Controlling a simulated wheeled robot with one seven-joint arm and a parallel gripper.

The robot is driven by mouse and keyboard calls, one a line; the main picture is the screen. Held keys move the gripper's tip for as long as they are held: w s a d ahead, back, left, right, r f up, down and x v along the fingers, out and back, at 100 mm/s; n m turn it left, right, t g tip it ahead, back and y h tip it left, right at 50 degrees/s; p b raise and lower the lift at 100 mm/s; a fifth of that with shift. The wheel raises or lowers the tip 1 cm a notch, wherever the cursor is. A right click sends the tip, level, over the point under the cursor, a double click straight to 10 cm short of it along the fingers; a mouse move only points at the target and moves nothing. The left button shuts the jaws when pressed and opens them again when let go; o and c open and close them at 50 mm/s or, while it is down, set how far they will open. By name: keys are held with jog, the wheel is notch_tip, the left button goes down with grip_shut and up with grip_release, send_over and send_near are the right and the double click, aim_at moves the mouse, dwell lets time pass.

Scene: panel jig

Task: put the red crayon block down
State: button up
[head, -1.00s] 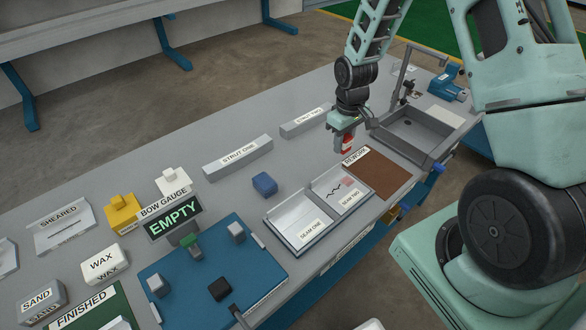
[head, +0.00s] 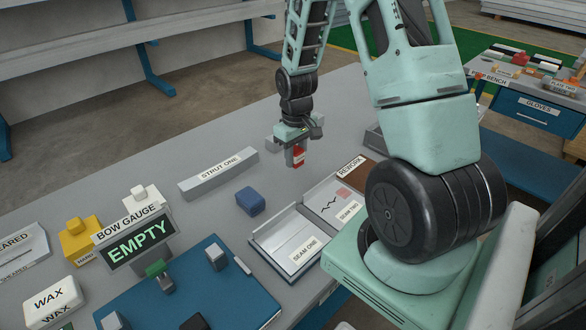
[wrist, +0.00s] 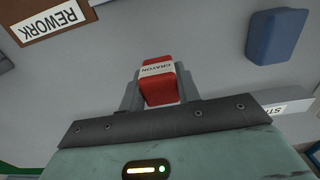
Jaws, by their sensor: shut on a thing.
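My gripper (head: 297,151) is shut on the red crayon block (head: 298,158), which has a white label. The block also shows in the wrist view (wrist: 159,88), between the two grey fingers and reading CRAYON. In the head view the gripper is over the grey table (head: 150,180), behind the seam trays and right of the STRUT ONE block. The block appears held above the table; I cannot tell the exact gap.
The STRUT ONE block (head: 218,172) and a blue block (head: 250,201) are left of my gripper. The SEAM ONE tray (head: 291,245) and SEAM TWO tray (head: 345,208) are in front. The REWORK mat (wrist: 38,25) shows in the wrist view. Bare table surrounds the blue block.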

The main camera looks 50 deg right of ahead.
aim_at(296, 176)
jog(key=shift+f, duration=2.25)
jog(key=shift+f, duration=0.2)
jog(key=o, duration=1)
jog(key=shift+r, duration=0.2)
